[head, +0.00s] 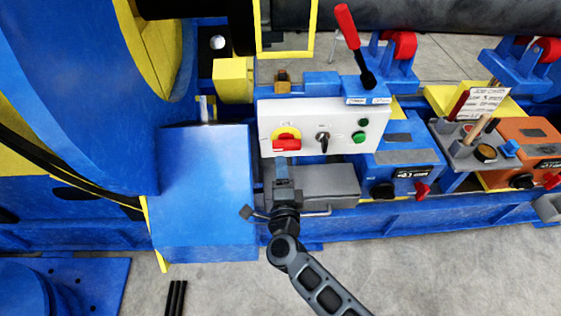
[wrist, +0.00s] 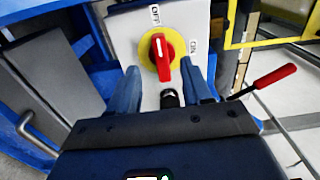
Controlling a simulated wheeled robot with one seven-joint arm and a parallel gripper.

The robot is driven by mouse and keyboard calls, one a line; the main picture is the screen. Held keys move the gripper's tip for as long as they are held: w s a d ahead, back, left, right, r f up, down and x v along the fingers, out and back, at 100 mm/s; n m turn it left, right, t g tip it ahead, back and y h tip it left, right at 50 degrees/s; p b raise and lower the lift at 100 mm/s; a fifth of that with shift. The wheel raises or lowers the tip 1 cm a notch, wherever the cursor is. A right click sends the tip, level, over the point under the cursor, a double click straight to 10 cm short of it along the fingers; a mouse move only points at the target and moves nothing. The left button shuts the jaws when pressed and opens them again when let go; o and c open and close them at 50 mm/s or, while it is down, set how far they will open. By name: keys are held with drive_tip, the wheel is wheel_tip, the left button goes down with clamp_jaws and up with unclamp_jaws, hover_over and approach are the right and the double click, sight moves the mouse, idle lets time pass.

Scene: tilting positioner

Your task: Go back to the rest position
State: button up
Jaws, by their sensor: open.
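The white control panel (head: 325,126) carries a red rotary switch handle on a yellow disc (head: 286,143). In the wrist view the red handle (wrist: 162,60) has a white mark at its end toward the OFF lettering; the ON lettering is to its right. My gripper (head: 283,172) is in front of the panel, just below the switch in the head view. In the wrist view my gripper (wrist: 168,75) has its two blue fingers apart, with the switch seen between them and nothing held. Whether the fingers touch the panel cannot be told.
A black selector (head: 322,138) and green buttons (head: 360,137) are on the same panel. A red-handled lever (head: 348,28) rises above it. A large blue drum (head: 90,90) stands at left, and an orange box (head: 520,140) at right. Grey floor (head: 430,270) is open in front.

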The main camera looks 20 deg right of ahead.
drive_tip(key=shift+s, duration=0.2)
idle(0.4)
drive_tip(key=s+d+r+n+y, duration=0.2)
drive_tip(key=s+n, duration=0.4)
drive_tip(key=s, duration=0.7)
drive_tip(key=s+d+r+n+y, duration=0.25)
drive_tip(key=s+n, duration=0.35)
drive_tip(key=s, duration=0.7)
drive_tip(key=s+r+n+g+y, duration=0.1)
drive_tip(key=s+r+n+g, duration=0.1)
drive_tip(key=s+r+n, duration=0.7)
drive_tip(key=s+r, duration=0.5)
drive_tip(key=s, duration=0.2)
drive_tip(key=shift+s, duration=0.2)
drive_tip(key=shift+c, duration=0.3)
